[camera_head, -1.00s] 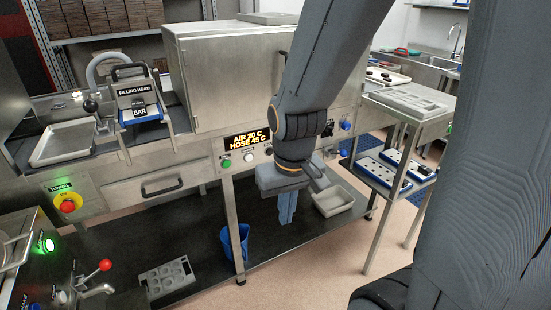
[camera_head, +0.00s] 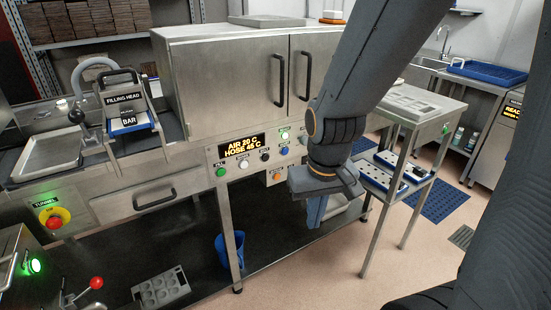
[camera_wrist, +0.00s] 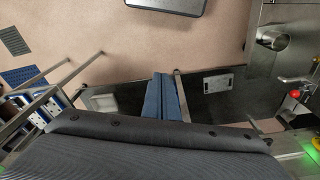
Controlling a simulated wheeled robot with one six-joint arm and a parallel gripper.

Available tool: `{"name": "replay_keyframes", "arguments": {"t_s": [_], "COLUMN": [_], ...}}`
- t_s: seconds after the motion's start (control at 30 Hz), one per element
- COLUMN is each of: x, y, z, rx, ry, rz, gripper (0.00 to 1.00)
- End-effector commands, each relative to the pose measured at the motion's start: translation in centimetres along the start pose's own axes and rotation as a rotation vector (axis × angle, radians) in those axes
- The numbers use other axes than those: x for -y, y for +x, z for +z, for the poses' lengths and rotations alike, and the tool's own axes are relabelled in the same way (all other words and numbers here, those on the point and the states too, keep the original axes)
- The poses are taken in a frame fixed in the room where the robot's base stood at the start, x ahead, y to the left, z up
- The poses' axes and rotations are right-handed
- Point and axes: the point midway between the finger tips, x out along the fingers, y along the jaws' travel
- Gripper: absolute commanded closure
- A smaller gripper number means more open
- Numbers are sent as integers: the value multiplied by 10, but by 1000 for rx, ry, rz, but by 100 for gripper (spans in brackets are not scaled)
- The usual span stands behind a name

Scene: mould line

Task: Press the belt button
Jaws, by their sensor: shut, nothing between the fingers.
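A control panel (camera_head: 250,160) under the steel cabinet carries a lit display reading AIR 20 C, HOSE 45 C. Several buttons sit on it: a green one (camera_head: 220,172), a white one (camera_head: 242,163), a black one (camera_head: 264,156), an upper green one (camera_head: 284,135) and an orange one (camera_head: 277,177). Their small labels are too small to read, so I cannot tell which is the belt button. My gripper (camera_head: 315,214) hangs with its blue fingers down, shut and empty, right of and below the panel. Its fingers (camera_wrist: 167,98) point over the floor in the wrist view.
A red stop button (camera_head: 54,222) on a yellow plate marked TUNNEL is at left. A drawer handle (camera_head: 154,198) sticks out beside it. A trolley (camera_head: 425,105) stands right of my arm. A blue bin (camera_head: 229,250) stands below the panel.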

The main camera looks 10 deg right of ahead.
Motion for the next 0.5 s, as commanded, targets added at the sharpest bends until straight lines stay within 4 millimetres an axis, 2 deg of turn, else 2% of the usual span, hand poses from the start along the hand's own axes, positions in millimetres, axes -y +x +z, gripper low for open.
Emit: {"name": "replay_keyframes", "arguments": {"t_s": [0.17, 0.27, 0.37, 0.5], "x": [2, 9, 18, 31], "y": [2, 9, 22, 48], "z": [-4, -23, -59, -126], "rx": [-8, -49, -128, -289], "ry": [11, 58, 158, 361], "rz": [-3, -14, -36, -79], "gripper": [100, 100, 100, 100]}}
